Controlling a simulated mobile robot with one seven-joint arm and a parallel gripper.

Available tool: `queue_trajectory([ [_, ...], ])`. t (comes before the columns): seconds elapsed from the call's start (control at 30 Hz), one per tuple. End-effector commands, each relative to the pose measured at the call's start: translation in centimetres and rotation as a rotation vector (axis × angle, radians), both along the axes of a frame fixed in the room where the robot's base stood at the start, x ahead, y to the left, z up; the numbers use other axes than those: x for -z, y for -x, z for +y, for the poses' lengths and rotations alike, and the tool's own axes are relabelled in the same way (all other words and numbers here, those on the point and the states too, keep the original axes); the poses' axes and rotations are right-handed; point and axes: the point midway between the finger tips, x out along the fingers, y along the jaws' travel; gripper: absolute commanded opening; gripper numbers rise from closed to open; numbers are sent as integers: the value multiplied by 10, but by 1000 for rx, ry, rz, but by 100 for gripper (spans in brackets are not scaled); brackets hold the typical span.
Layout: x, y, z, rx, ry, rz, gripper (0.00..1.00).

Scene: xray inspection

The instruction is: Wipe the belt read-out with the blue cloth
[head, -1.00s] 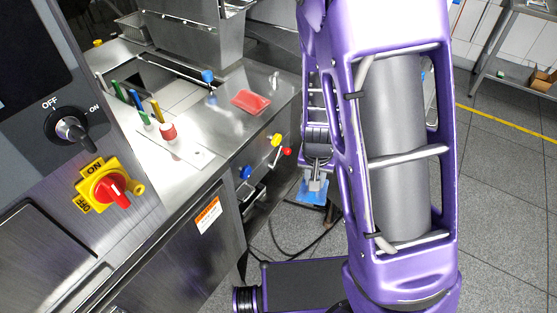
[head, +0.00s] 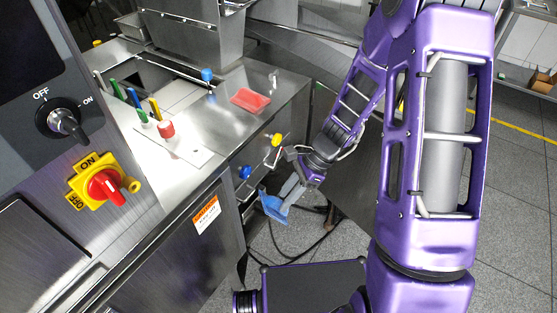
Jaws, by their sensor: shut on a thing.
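My gripper (head: 287,197) is shut on the blue cloth (head: 273,207). The cloth hangs from the fingers in front of the steel cabinet, below counter height and above the floor. Cloth and fingers are apart from the counter top. A dark screen panel (head: 25,55) fills the upper left corner and is cut off by the picture edge. I cannot tell if it is the belt read-out, and no lit figures show on it.
Black cables (head: 285,250) lie on the floor. A red-and-yellow switch (head: 105,186) is at left.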

Motion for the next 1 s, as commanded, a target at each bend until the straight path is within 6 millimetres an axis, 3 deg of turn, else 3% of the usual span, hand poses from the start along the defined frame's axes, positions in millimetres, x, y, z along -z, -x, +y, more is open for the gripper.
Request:
queue_trajectory([
  [0.23, -12, -25, 20, 408, -296, 20, 0],
  [0.5, -34, -64, 21, 731, -511, -62, 0],
  [0.77, -45, -87, 12, 875, -591, -122, 0],
  [1.0, -46, -97, 22, 884, -597, -128, 0],
])
